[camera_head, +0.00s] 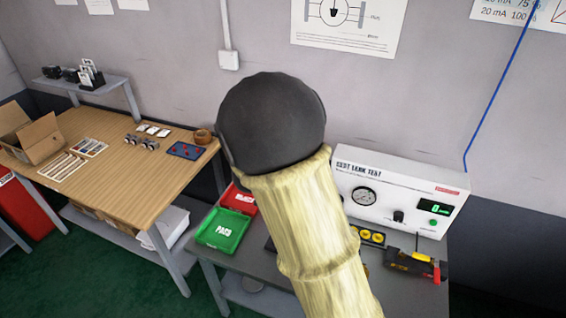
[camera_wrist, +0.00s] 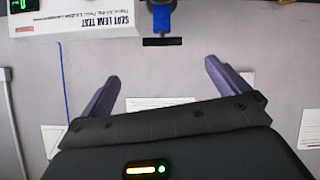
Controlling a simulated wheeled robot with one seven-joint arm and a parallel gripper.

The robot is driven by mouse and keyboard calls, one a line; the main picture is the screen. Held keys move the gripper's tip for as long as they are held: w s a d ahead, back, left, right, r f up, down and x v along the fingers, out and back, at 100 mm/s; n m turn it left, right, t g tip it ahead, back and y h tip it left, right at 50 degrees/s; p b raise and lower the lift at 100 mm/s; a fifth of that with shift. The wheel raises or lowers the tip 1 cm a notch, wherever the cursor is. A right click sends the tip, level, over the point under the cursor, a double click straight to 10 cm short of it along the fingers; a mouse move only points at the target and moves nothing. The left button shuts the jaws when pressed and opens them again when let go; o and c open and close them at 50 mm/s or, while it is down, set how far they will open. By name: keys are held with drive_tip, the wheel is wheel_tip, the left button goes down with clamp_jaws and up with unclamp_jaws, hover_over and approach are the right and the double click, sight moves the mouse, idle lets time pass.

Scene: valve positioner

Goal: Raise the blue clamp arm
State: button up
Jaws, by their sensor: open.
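In the head view I make out no blue clamp arm; my own arm covers the middle of the bench there, and my gripper does not show.
A white seat leak test box (camera_head: 395,192) stands on the grey bench (camera_head: 300,297), beside a yellow-and-black tool (camera_head: 410,262). Green (camera_head: 222,230) and red (camera_head: 238,200) trays lie left. A wooden table (camera_head: 110,190) stands further left. A blue cable (camera_head: 497,85) runs down the wall.

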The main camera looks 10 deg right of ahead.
drive_tip(key=shift+c, duration=0.2)
drive_tip(key=shift+f, duration=0.15)
drive_tip(key=c, duration=0.4)
drive_tip(key=shift+s+f+b, duration=0.1)
drive_tip(key=shift+f+b, duration=0.25)
drive_tip(key=shift+b, duration=0.15)
drive_tip(key=c, duration=0.3)
drive_tip(key=f+b, duration=0.1)
drive_tip(key=b, duration=0.1)
drive_tip(key=s+f+t+h+b, duration=0.1)
drive_tip(key=f+b, duration=0.1)
drive_tip(key=f+m+h+b, duration=0.1)
drive_tip(key=f+b, duration=0.1)
drive_tip(key=b, duration=0.1)
drive_tip(key=shift+s+a+f+t, duration=0.15)
drive_tip(key=shift+s+f+t, duration=0.05)
drive_tip(key=shift+s+t, duration=0.1)
clamp_jaws()
drive_tip(key=a+f+t+b, duration=0.1)
drive_tip(key=b, duration=0.2)
drive_tip(key=s+a+f+t+h+b, duration=0.1)
drive_tip(key=t+b, duration=0.1)
drive_tip(key=s+a+f+m+t+h+b, duration=0.1)
drive_tip(key=b, duration=0.2)
drive_tip(key=shift+s+f+b, duration=0.1)
drive_tip(key=shift+s+b, duration=0.1)
drive_tip(key=shift+b, duration=0.1)
